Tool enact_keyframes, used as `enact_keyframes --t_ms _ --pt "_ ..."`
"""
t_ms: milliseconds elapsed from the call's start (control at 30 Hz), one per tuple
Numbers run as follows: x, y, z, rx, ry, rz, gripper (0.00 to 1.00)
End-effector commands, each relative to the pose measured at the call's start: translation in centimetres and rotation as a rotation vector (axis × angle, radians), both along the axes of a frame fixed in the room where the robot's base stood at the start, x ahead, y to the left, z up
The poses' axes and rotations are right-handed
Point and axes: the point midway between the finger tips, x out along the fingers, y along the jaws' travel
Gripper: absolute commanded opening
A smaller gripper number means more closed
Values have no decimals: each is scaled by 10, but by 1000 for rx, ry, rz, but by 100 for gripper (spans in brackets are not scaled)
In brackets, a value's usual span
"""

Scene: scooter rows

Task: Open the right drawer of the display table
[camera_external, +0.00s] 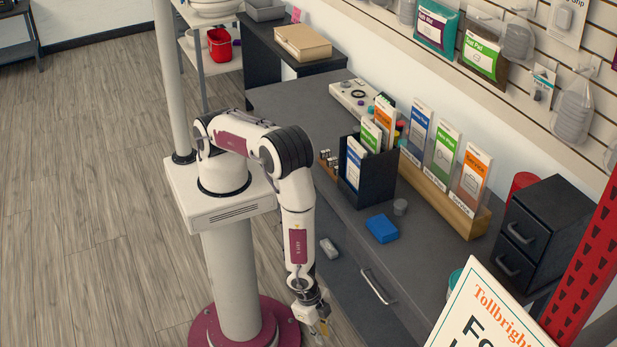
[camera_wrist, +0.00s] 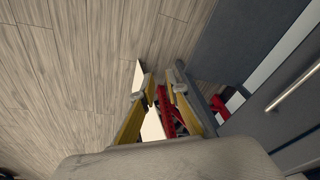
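The display table (camera_external: 278,100) is long and dark grey, with its front facing my arm. A drawer front with a slim metal bar handle (camera_external: 378,287) shows low on that front and looks closed. I cannot tell from these views alone whether it is the right drawer. A similar bar handle (camera_wrist: 293,88) runs diagonally at the right of the wrist view. My gripper (camera_external: 320,326) points down in front of the table, left of and below the handle, apart from it. In the wrist view its yellow fingers (camera_wrist: 161,90) are spread with a gap and nothing held between them.
A blue box (camera_external: 382,229), a dark card holder (camera_external: 364,178) and a wooden card stand (camera_external: 445,199) are on the tabletop. A small black drawer unit (camera_external: 541,232) stands at the right. A sign (camera_external: 490,312) blocks the lower right.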

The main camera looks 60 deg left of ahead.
Motion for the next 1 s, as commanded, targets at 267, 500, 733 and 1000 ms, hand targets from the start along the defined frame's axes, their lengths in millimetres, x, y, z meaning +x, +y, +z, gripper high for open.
enact_keyframes --t_ms 267,500,733,1000 --pt "6 13 -52 33 -193 -80 14" --pt "30 31 -79 80 -419 -149 14" --pt "67 50 -77 153 -668 -195 14" --pt "111 55 -26 264 -955 -197 14"
